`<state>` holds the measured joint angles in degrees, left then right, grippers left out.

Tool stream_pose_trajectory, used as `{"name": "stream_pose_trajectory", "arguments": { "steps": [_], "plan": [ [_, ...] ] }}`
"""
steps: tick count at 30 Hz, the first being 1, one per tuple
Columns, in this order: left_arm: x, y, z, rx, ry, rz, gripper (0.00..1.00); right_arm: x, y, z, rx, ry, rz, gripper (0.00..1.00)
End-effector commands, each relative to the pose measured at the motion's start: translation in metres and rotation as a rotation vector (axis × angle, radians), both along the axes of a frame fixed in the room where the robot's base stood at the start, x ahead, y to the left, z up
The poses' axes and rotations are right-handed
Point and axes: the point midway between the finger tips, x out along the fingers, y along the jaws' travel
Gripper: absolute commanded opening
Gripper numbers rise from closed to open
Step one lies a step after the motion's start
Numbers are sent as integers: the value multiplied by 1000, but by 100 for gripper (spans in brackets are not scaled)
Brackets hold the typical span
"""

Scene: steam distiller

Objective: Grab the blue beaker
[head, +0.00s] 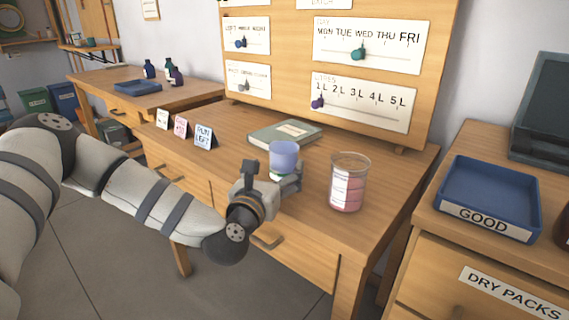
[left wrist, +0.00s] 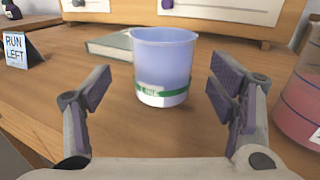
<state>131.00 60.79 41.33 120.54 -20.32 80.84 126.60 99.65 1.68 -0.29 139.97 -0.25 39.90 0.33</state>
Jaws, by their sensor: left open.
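The blue beaker (head: 284,156) is a translucent blue-violet cup standing upright on the wooden desk (head: 240,125). In the left wrist view the beaker (left wrist: 161,62) has a white base and a green band. My left gripper (head: 272,178) is open, in front of the beaker in the head view. In the left wrist view its two fingers (left wrist: 160,98) are spread, one to each side of the beaker's lower part. No finger visibly presses on it. In the head view the gripper hides part of the beaker's lower side. My right gripper is not in view.
A larger beaker of pink liquid (head: 348,184) stands close to the right. A grey-green book (head: 285,133) lies behind the blue beaker. Small cards (head: 204,136) stand at the left. A blue tray (head: 488,199) sits on the right cabinet. The board (head: 380,60) rises behind.

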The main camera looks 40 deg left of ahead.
Motion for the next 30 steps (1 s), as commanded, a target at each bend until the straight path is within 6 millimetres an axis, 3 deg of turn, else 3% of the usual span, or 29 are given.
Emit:
{"name": "stream_pose_trajectory", "arguments": {
  "steps": [7, 15, 17, 23, 30],
  "plan": [
    [43, 10, 4, 3, -2, 0, 77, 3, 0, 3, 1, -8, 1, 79],
    [51, 12, 3, 1, 0, -1, 77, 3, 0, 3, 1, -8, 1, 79],
    [51, 12, 3, 1, 0, -1, 68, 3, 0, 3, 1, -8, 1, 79],
    [50, 12, 3, 1, 0, -1, 23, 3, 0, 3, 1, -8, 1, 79],
    [50, 12, 4, 1, -1, -1, 21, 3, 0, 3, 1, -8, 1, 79]
  ]
}}
